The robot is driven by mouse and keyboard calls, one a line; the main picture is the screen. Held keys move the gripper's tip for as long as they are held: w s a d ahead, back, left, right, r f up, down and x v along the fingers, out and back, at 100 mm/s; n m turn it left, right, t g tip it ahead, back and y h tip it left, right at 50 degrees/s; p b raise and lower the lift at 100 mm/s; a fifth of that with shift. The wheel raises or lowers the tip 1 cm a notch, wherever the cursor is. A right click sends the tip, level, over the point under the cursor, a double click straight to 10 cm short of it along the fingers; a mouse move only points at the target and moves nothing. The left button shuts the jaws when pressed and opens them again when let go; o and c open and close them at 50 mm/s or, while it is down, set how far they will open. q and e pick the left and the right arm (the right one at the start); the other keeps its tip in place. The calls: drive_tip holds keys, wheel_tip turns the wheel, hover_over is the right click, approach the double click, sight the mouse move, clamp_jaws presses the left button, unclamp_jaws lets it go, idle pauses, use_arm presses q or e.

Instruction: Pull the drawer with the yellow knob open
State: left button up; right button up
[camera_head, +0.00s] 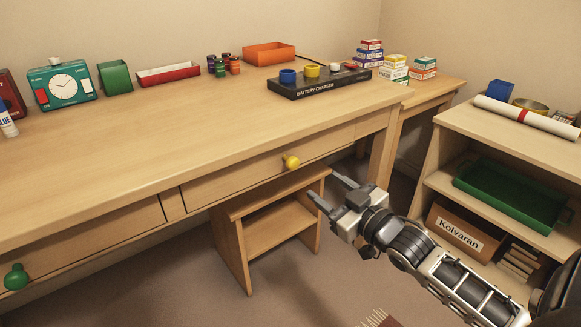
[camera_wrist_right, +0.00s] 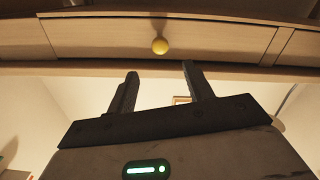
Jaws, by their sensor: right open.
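The yellow knob (camera_head: 291,161) is on the front of the right drawer (camera_head: 240,180) under the wooden desk. The drawer front looks flush with the desk. In the right wrist view the yellow knob (camera_wrist_right: 160,46) sits mid-drawer, beyond and above the fingertips. My right gripper (camera_head: 326,187) is open and empty, to the right of and a little below the knob in the head view, not touching it. In the right wrist view its two fingers (camera_wrist_right: 160,72) stand apart with the knob between their directions. My left gripper is not in view.
A green knob (camera_head: 16,277) marks the left drawer. A wooden stool (camera_head: 250,235) stands under the desk. A shelf (camera_head: 530,140) with a green tray (camera_head: 510,192) and a Kolvaran box (camera_head: 462,228) is at right. A battery charger (camera_head: 318,84) lies on the desk.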

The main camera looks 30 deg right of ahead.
sight(296, 165)
drive_tip(key=w+b, duration=0.1)
drive_tip(key=w, duration=0.3)
drive_tip(key=w+b, duration=0.1)
drive_tip(key=w, duration=0.2)
drive_tip(key=w+a+b, duration=0.1)
drive_tip(key=w, duration=0.3)
drive_tip(key=shift+w+f, duration=0.1)
drive_tip(key=shift+w, duration=0.55)
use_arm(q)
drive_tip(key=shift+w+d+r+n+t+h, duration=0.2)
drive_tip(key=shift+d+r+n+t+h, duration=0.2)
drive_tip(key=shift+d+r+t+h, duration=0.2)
use_arm(e)
clamp_jaws()
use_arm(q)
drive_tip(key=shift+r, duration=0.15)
use_arm(e)
drive_tip(key=shift+s, duration=0.1)
